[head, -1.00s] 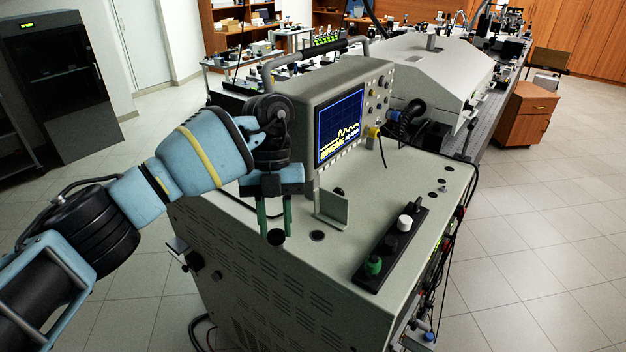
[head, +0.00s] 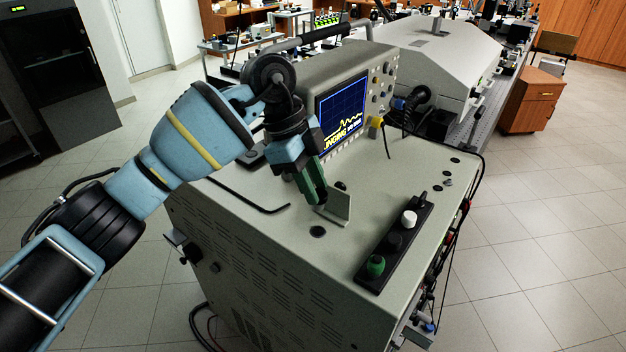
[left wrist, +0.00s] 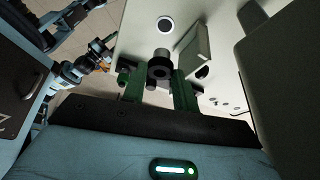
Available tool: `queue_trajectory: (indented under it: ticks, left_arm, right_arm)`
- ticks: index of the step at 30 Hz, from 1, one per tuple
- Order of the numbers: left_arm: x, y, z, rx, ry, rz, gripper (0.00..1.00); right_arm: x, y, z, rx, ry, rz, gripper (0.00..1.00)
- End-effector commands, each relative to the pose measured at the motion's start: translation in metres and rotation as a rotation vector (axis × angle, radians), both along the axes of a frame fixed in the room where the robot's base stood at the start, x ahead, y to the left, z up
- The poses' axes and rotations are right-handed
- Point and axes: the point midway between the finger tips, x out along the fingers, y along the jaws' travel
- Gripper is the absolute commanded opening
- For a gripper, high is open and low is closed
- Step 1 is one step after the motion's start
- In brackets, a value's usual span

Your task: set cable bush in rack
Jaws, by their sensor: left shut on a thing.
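My left gripper (head: 316,196) is shut on the cable bush and tilted above the cart top, beside the small upright plate. In the left wrist view the cable bush (left wrist: 160,70) is a dark ringed cylinder with a greyer stem between the green fingers. In the head view the fingers mostly hide it. The rack (head: 364,281) is a long black strip on the right of the cart top. It carries a green bush (head: 376,266), a black one (head: 395,239) and a white one (head: 409,218). My right gripper is not clearly visible.
The upright grey plate (head: 338,207) stands close to the fingers. An oscilloscope (head: 342,112) stands behind, with a yellow connector (head: 376,121) and cable. A bent black rod (head: 250,196) lies left. Dark holes, one (head: 318,232) in front, dot the cart top (head: 290,240).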

Motion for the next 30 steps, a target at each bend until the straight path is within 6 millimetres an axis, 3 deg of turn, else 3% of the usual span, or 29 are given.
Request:
queue_trajectory:
  ticks: [11, 30]
  left_arm:
    - [0.000, 0.001, -0.003, -0.014, 0.006, 0.000, 0.02]
    - [0.000, 0.000, -0.050, -0.015, 0.006, -0.001, 0.02]
  right_arm:
    - [0.000, 0.000, 0.000, 0.000, 0.001, 0.000, 0.36]
    - [0.000, 0.000, 0.000, 0.000, 0.001, 0.000, 0.36]
